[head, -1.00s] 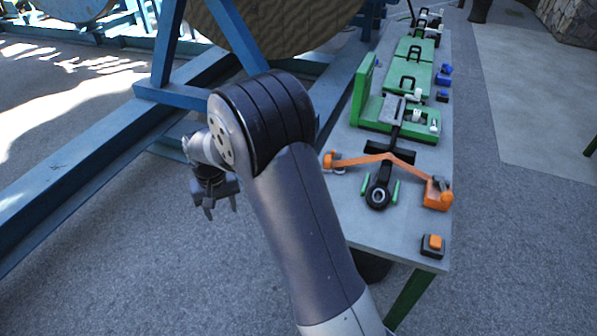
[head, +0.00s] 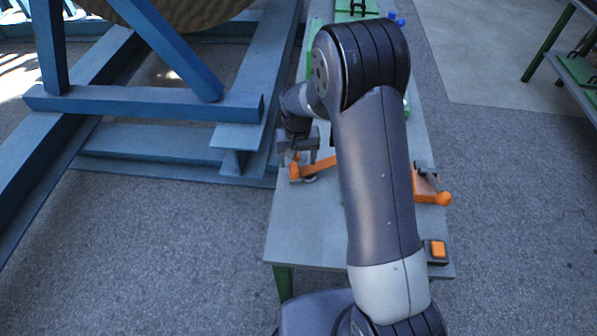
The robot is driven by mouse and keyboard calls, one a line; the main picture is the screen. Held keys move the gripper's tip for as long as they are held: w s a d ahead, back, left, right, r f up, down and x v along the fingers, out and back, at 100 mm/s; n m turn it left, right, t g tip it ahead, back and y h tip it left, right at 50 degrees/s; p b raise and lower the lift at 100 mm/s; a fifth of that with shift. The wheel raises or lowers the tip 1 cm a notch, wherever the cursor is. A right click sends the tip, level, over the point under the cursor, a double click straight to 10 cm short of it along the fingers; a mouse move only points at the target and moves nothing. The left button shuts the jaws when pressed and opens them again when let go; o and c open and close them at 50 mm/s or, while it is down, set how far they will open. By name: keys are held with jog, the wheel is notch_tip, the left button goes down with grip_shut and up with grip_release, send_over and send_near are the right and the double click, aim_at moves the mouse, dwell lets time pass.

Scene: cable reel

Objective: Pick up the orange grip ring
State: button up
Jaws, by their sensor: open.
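My gripper (head: 298,157) points down at the left edge of the grey bench, with its jaws apart. An orange end piece (head: 295,172) lies right under the fingertips, at the left end of an orange strap (head: 320,164). It may be the orange grip ring, but its ring shape is too small to make out. I cannot tell whether the fingers touch it or stand around it. A grey round part shows just beside it. My arm hides the middle of the strap. An orange block with a round knob (head: 430,190) sits at the right edge.
The grey bench top (head: 310,235) is bare at its front left. A black box with an orange button (head: 437,250) stands at the front right corner. Green and blue parts lie farther back, partly behind my arm. Blue steel beams (head: 170,105) stand close to the bench's left.

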aim_at(296, 167)
jog(key=f, duration=0.2)
jog(key=f+p, duration=0.1)
jog(key=f, duration=0.1)
jog(key=shift+s+a, duration=0.2)
jog(key=shift+f, duration=0.65)
jog(key=c, duration=1.3)
jog(key=shift+o, duration=0.2)
jog(key=shift+r, duration=0.15)
notch_tip(296, 167, up, 10)
jog(key=shift+f+b, duration=0.1)
jog(key=shift+b, duration=0.5)
